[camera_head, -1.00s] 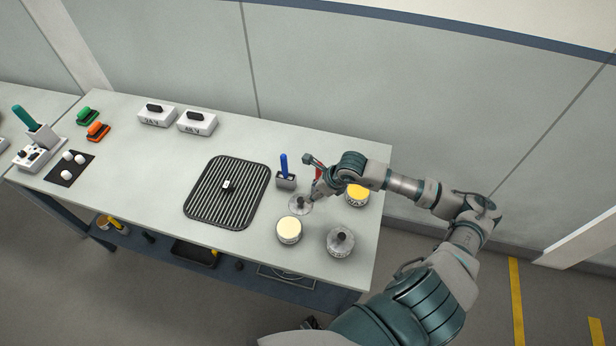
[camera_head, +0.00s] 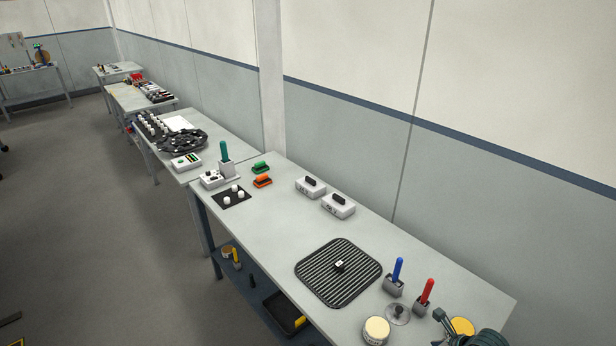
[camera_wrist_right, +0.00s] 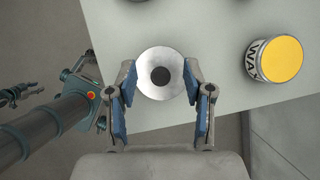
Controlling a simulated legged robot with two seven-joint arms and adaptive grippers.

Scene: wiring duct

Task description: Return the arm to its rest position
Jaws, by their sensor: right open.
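My right gripper (camera_wrist_right: 161,100) is open in the right wrist view, its blue-padded fingers spread apart. A round silver lid or disc with a dark knob (camera_wrist_right: 160,85) shows between the fingertips; I cannot tell how far below them it is. In the head view only a teal part of my right arm (camera_head: 485,338) shows at the bottom right corner, by a yellow-topped tin (camera_head: 462,327). My left gripper is not identifiable in either view.
The grey table (camera_head: 265,225) bears a ribbed black mat (camera_head: 338,290), a blue handle (camera_head: 398,268) and a red handle (camera_head: 428,290) in holders, a clear disc (camera_head: 398,314) and a cream-topped tin (camera_head: 376,330). A WAX tin (camera_wrist_right: 275,58) stands right of the gripper.

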